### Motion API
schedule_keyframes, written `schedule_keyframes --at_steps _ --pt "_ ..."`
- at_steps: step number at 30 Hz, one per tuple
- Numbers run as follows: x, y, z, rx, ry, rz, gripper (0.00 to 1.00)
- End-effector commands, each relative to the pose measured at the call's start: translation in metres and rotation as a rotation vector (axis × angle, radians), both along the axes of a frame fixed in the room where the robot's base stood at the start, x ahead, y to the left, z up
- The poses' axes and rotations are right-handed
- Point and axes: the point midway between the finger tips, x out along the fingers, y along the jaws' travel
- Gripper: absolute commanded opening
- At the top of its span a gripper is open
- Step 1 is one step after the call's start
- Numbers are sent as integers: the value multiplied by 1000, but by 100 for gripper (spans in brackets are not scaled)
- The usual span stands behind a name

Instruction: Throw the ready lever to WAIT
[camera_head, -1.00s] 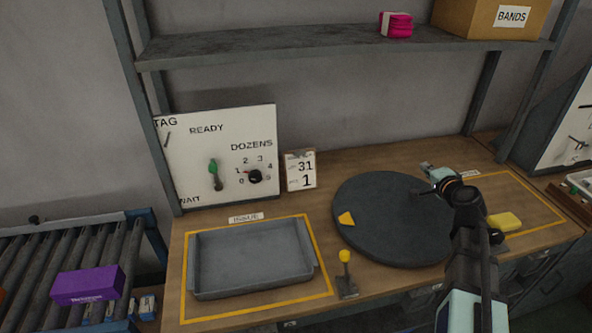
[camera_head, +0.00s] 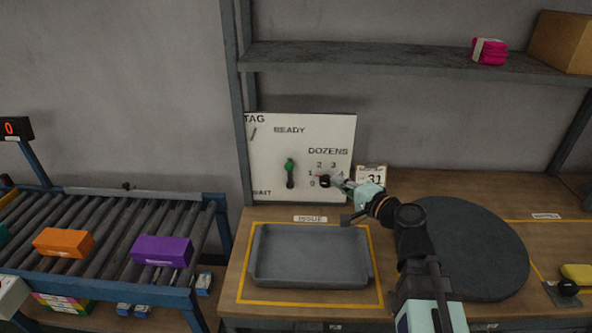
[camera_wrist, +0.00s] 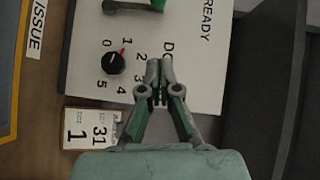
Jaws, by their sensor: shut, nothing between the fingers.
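The white panel (camera_head: 264,155) stands upright at the back of the bench, with READY printed at the top and WAIT at the lower left. Its ready lever (camera_head: 290,170) has a green handle on a dark base, and the green end points up toward READY. The lever shows partly at the top edge of the wrist view (camera_wrist: 157,4). My gripper (camera_head: 337,183) is shut and empty, right of the lever, near the DOZENS dial. In the wrist view my gripper (camera_wrist: 160,78) points at the panel beside the dial numbers, apart from the lever.
The black dial knob (camera_wrist: 114,63) lies between my fingers and the lever's side of the panel. A date card (camera_wrist: 91,129) stands at the panel's right. Below are a grey tray (camera_head: 256,262) and a dark round turntable (camera_head: 480,250). A roller conveyor (camera_head: 110,230) is at left.

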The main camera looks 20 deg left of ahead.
Motion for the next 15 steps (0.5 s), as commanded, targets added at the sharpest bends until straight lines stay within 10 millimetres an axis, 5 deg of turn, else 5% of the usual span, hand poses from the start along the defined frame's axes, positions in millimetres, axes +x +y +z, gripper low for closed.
schedule_keyframes --at_steps 8,15 --pt "2 1 0 -1 0 -1 0" --pt "16 23 -1 -1 1 1 0"
